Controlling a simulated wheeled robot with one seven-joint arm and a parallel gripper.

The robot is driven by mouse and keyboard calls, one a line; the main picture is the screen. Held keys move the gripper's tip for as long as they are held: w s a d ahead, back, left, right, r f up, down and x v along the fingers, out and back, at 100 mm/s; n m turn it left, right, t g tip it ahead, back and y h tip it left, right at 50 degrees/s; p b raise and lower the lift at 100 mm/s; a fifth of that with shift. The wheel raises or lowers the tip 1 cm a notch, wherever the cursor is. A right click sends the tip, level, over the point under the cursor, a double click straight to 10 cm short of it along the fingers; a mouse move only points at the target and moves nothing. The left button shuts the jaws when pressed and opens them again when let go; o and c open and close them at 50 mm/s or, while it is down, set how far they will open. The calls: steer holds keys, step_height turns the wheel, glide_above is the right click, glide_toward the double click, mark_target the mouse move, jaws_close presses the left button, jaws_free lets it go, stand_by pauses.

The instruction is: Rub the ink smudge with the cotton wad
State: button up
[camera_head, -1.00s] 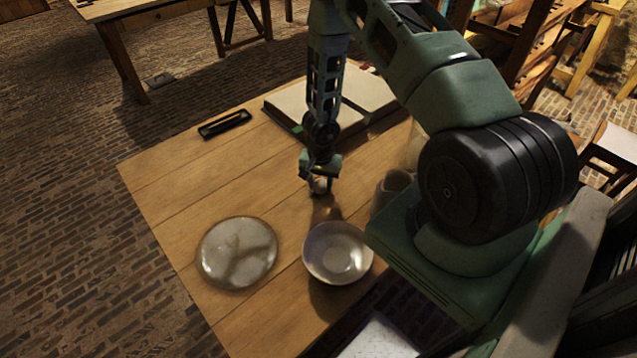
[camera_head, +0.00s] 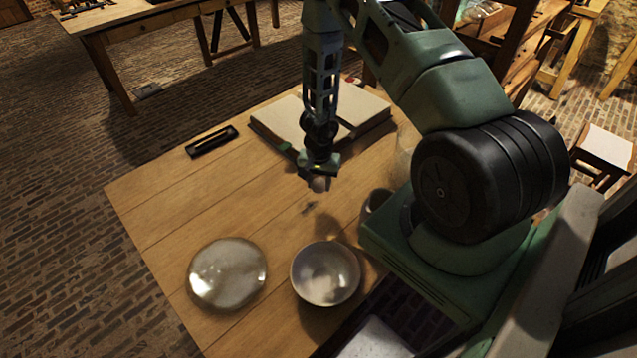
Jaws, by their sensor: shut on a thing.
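The ink smudge (camera_head: 309,208) is a small dark mark on the bare tabletop, between the bowl and the open book. My gripper (camera_head: 319,180) points down and is shut on a pale, round cotton wad (camera_head: 320,184). In the picture the wad sits just above and slightly right of the smudge, apart from it. It looks raised off the wood, though the exact height is hard to tell. The fingers partly hide the wad's upper part.
On the wooden table (camera_head: 160,210), a round glass dish (camera_head: 228,273) and a pale bowl (camera_head: 325,273) stand near the front. An open book (camera_head: 280,118) and a dark narrow tray (camera_head: 211,141) lie farther back. A cup (camera_head: 377,199) stands right, close to my arm.

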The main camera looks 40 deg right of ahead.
mark_target(319, 182)
steer(key=shift+r+p, duration=1)
steer(key=shift+r, duration=0.6)
